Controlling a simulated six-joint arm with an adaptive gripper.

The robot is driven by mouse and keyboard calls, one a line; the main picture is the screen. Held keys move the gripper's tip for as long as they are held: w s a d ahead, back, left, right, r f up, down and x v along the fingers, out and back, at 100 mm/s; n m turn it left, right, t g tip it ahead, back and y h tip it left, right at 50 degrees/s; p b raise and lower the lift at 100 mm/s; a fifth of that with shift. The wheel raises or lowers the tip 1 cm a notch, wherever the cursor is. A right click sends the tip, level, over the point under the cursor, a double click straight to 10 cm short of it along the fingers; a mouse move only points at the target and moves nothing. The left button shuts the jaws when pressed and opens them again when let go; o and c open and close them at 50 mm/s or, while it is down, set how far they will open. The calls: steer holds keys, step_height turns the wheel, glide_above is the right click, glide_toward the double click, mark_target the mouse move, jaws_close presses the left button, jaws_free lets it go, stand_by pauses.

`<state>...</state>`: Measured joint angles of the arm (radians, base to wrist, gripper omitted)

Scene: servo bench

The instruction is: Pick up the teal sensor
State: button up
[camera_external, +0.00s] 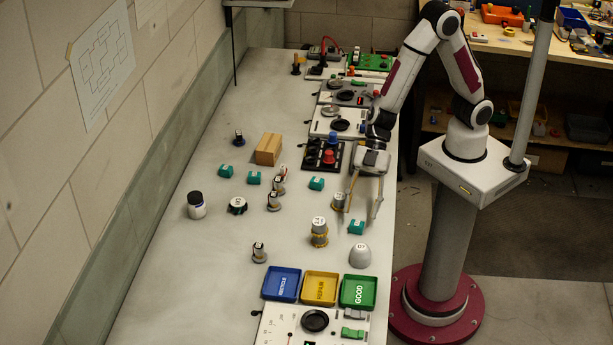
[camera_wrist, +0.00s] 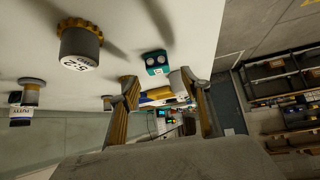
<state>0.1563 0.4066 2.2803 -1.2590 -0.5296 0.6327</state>
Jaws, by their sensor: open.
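Several small teal blocks that look like sensors lie on the grey bench. One teal sensor (camera_external: 356,227) is near the right edge, just below my gripper (camera_external: 361,211) in the external view. Others are a teal sensor (camera_external: 316,183) left of my gripper, and two more (camera_external: 253,178) (camera_external: 226,171) further left. My gripper is open with nothing visible between its fingers, pointing down over the bench. In the wrist view a teal sensor (camera_wrist: 156,63) with two dark round spots shows just beyond the fingertips of my gripper (camera_wrist: 156,82), apart from them.
A grey-and-gold cylinder (camera_external: 339,201) stands close to my left finger. Another (camera_external: 319,232) and a pale dome (camera_external: 360,255) stand nearby. Blue (camera_external: 282,284), yellow (camera_external: 320,287) and green (camera_external: 358,291) trays lie toward the front. A wooden block (camera_external: 268,149) is further back.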

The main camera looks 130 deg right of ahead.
mark_target(357, 223)
steer(key=shift+x, duration=2.55)
steer(key=shift+d+f, duration=0.1)
steer(key=shift+d, duration=0.05)
steer(key=c, duration=1.1)
